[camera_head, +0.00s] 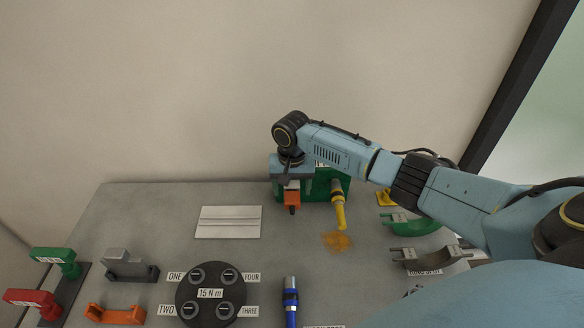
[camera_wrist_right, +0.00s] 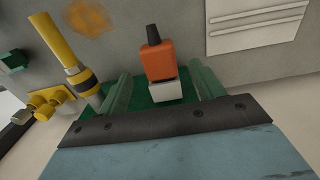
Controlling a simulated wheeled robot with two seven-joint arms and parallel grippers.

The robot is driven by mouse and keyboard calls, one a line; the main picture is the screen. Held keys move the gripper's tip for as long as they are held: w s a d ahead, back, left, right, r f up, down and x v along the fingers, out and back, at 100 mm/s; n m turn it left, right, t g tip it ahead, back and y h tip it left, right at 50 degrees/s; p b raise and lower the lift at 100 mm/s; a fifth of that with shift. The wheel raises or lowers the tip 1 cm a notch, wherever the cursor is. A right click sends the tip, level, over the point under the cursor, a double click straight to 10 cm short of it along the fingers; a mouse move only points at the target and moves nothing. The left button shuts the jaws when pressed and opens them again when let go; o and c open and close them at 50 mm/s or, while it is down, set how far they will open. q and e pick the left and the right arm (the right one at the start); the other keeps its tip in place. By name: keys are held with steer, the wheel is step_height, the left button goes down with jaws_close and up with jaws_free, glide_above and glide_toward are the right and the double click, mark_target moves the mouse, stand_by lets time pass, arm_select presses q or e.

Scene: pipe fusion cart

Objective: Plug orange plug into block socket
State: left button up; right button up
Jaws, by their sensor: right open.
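The orange plug (camera_head: 292,198) has a black tail and sits at the front of the green block (camera_head: 322,188) at the back of the table. In the right wrist view the orange plug (camera_wrist_right: 158,60) meets a light grey piece (camera_wrist_right: 167,92) on the green base; how deep it sits in the socket cannot be told. My right gripper (camera_head: 291,184) is above the plug, pointing down. In its wrist view its two green fingers (camera_wrist_right: 160,84) are spread, one on each side of the plug and grey piece, with visible gaps. My left gripper is out of view.
A yellow pipe (camera_head: 339,207) stands just right of the plug, near an orange stain (camera_head: 337,241). A white ribbed plate (camera_head: 228,222) lies to the left. A black disc (camera_head: 210,295), a blue tool (camera_head: 290,300) and green and grey clamps stand toward the front.

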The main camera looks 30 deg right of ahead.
step_height(320, 180, up, 11)
steer(key=shift+f, duration=0.15)
stand_by(0.5)
